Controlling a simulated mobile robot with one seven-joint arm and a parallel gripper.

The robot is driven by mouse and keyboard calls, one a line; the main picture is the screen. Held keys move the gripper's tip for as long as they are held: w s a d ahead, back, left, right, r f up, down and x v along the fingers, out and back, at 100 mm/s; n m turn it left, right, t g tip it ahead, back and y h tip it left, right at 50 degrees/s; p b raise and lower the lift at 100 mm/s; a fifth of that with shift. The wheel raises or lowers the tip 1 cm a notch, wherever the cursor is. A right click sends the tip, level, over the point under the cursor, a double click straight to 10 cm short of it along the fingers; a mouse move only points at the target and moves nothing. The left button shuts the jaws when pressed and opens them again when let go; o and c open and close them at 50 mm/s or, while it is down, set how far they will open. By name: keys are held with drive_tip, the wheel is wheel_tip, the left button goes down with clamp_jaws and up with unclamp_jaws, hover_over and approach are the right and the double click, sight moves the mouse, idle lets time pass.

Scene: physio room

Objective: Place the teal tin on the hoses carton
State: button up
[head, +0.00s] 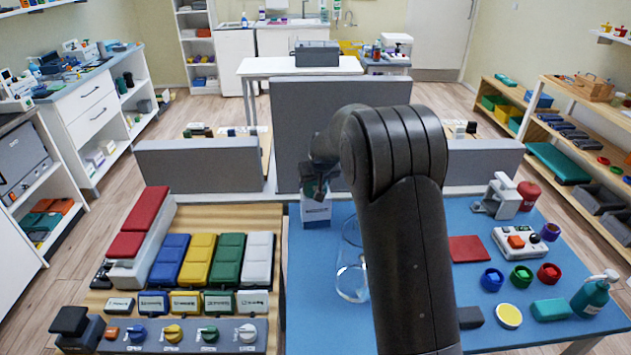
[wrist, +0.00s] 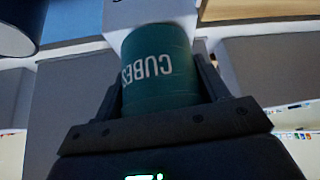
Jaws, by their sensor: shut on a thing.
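The teal tin (wrist: 160,70) fills the middle of the wrist view, with "CUBES" on it upside down in the picture. My gripper (wrist: 160,95) is shut on it, one finger at each side. In the head view my gripper (head: 316,190) hangs over a white carton (head: 316,212) at the back left of the blue table; the tin is mostly lost against the dark fingers there. The carton's label is too small to read, so I cannot tell if it is the hoses carton. A pale box face (wrist: 150,12) shows beyond the tin; whether they touch is unclear.
The blue table (head: 420,280) also bears a clear jar (head: 352,270) near my arm, a red pad (head: 469,249) and a teal block (head: 551,309). A grey panel (head: 340,110) stands behind the carton. Coloured cases (head: 198,258) fill the wooden table at left.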

drive_tip(key=shift+f, duration=0.15)
drive_tip(key=o, duration=1)
drive_tip(key=shift+o, duration=0.2)
drive_tip(key=shift+r, duration=0.25)
drive_tip(key=s+d+r, duration=0.3)
drive_tip(key=s+r, duration=0.5)
drive_tip(key=s+d+r, duration=0.2)
drive_tip(key=s+r, duration=0.6)
drive_tip(key=s, duration=0.1)
drive_tip(key=s+d+m, duration=0.1)
drive_tip(key=s+d, duration=0.2)
drive_tip(key=s, duration=1.1)
drive_tip(key=s+d+m+h, duration=0.1)
drive_tip(key=s+d, duration=0.2)
drive_tip(key=s, duration=1.2)
drive_tip(key=shift+s+f+g, duration=0.15)
drive_tip(key=shift+f+g, duration=0.15)
